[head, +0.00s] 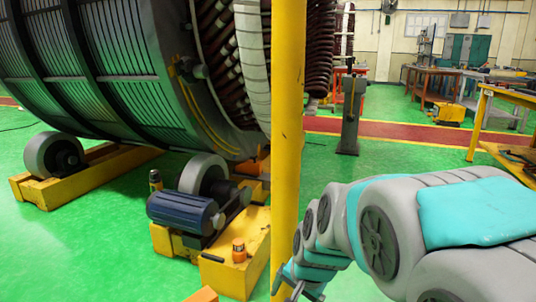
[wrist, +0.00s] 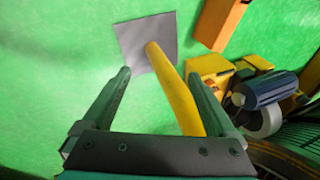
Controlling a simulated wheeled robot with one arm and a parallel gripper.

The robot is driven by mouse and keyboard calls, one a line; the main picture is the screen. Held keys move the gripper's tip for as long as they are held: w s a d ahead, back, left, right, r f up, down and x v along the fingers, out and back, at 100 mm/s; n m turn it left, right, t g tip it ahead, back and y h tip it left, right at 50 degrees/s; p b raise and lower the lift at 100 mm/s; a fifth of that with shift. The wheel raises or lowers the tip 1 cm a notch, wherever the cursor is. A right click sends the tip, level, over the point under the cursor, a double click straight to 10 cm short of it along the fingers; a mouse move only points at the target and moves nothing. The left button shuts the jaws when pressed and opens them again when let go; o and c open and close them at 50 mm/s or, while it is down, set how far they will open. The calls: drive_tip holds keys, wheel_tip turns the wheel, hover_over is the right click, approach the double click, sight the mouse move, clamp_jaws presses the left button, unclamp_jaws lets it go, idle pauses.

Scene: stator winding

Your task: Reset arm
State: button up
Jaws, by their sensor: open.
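My gripper (wrist: 160,100) is open in the wrist view, its two dark fingers spread apart with nothing held between them. A yellow post (wrist: 178,92) rising from a grey square base plate (wrist: 135,45) shows in the gap between the fingers; I cannot tell how far it is from them. In the head view my grey and teal arm reaches from the lower right toward the yellow post (head: 288,140). The gripper end (head: 300,285) is at the bottom edge, partly hidden and cut off.
A large stator (head: 110,60) rests on rollers with a yellow base (head: 90,170) at left. A blue motor (head: 185,212) and small orange-capped item (head: 239,250) sit there. A grey stand (head: 350,115) and workbenches (head: 432,80) are behind. Green floor (head: 400,165) is open at centre right.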

drive_tip(key=s+d+r+n+g+h+p, duration=0.1)
drive_tip(key=s+d+n+g, duration=0.1)
drive_tip(key=s, duration=1)
drive_tip(key=s+d+n+g, duration=0.2)
drive_tip(key=s+d+n, duration=0.2)
drive_tip(key=s+d, duration=0.3)
drive_tip(key=s, duration=0.5)
drive_tip(key=shift+s+d+r+g+h+p, duration=0.15)
drive_tip(key=shift+d+r+g+h+p, duration=0.05)
drive_tip(key=shift+r+g+h+p, duration=0.2)
